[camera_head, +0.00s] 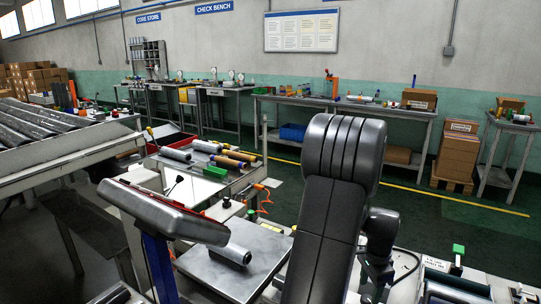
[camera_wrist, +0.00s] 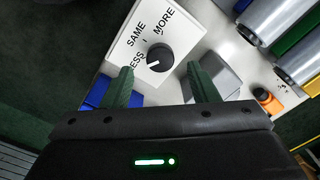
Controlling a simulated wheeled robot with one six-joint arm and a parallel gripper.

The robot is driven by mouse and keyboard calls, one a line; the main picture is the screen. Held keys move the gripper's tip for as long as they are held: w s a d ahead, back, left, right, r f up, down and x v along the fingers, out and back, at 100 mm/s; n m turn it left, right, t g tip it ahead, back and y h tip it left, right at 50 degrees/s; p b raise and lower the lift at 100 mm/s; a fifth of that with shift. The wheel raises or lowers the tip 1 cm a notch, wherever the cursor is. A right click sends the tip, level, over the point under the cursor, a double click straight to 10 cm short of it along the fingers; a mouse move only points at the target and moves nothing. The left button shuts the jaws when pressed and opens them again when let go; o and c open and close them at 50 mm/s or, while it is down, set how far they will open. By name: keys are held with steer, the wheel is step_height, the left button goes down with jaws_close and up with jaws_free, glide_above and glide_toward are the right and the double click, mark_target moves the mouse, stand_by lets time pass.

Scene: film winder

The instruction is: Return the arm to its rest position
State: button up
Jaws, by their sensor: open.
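In the wrist view, my gripper (camera_wrist: 159,68) is open. Its two green fingers stand apart with nothing between them. Beyond the fingers is a black dial knob (camera_wrist: 160,57) on a white panel (camera_wrist: 128,45) marked LESS, SAME and MORE. The knob appears apart from the fingers, though the depth gap is hard to judge. In the head view, my dark arm (camera_head: 335,190) rises large in the middle foreground and bends over at the top. My fingers cannot be made out there.
In the wrist view, silver rolls (camera_wrist: 270,20) lie at the upper right, near a grey block (camera_wrist: 220,75) and an orange item (camera_wrist: 267,100). In the head view, a silver roll (camera_head: 235,253) lies on a metal plate (camera_head: 215,276) left of my arm. Green floor (camera_head: 430,195) is open behind.

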steer(key=shift+r, duration=1)
steer(key=shift+a, duration=0.1)
